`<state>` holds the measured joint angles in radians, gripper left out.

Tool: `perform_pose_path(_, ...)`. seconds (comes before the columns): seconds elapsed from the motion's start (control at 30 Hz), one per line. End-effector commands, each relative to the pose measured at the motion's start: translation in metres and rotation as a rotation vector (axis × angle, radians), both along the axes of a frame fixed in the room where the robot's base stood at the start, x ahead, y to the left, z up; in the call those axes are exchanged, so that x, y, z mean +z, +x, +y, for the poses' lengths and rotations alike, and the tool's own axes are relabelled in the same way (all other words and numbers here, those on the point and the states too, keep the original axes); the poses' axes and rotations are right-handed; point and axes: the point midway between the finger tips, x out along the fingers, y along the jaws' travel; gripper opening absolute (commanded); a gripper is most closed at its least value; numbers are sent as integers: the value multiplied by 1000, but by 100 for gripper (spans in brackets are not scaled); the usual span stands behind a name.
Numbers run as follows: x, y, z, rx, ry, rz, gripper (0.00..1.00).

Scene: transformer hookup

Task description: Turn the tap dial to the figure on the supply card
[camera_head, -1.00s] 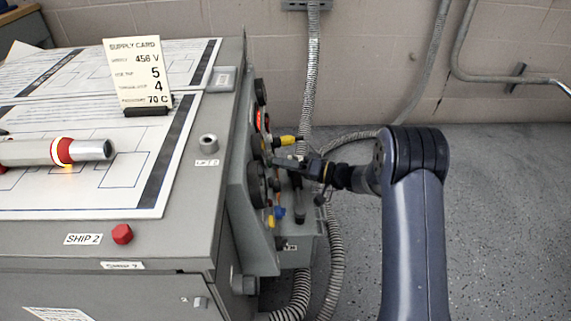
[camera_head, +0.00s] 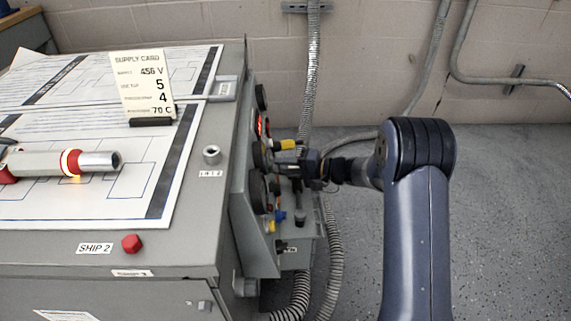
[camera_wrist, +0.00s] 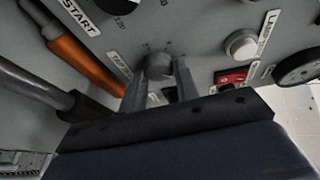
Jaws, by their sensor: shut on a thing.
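The supply card (camera_head: 143,85) stands upright in a dark holder on the cabinet top; it reads 456 V, use tap 5, then 4 and 70 C. The tap dial (camera_wrist: 160,65) is a small grey knob on the panel in the wrist view, beside a partly hidden label. My gripper (camera_wrist: 160,80) has a finger on each side of the dial and is shut on it. The dial's pointer and the figure it stands at are too small to read. In the head view my gripper (camera_head: 284,158) is at the panel's side face, and the dial is hard to make out.
An orange-sleeved cable (camera_wrist: 85,62) and a grey lead run left of the dial. A white round button (camera_wrist: 240,45) and a black handwheel (camera_wrist: 300,68) lie to the right. Floor right of my arm is clear.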

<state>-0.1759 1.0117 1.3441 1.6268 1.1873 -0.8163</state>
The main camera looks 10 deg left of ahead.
Motion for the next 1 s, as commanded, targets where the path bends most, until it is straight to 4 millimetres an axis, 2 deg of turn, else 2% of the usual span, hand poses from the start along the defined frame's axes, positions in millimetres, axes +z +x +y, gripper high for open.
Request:
perform_pose_path(0.2,6,1,0,-35,-53,195,7)
perform_pose_path(1.0,6,4,2,-155,-232,885,7)
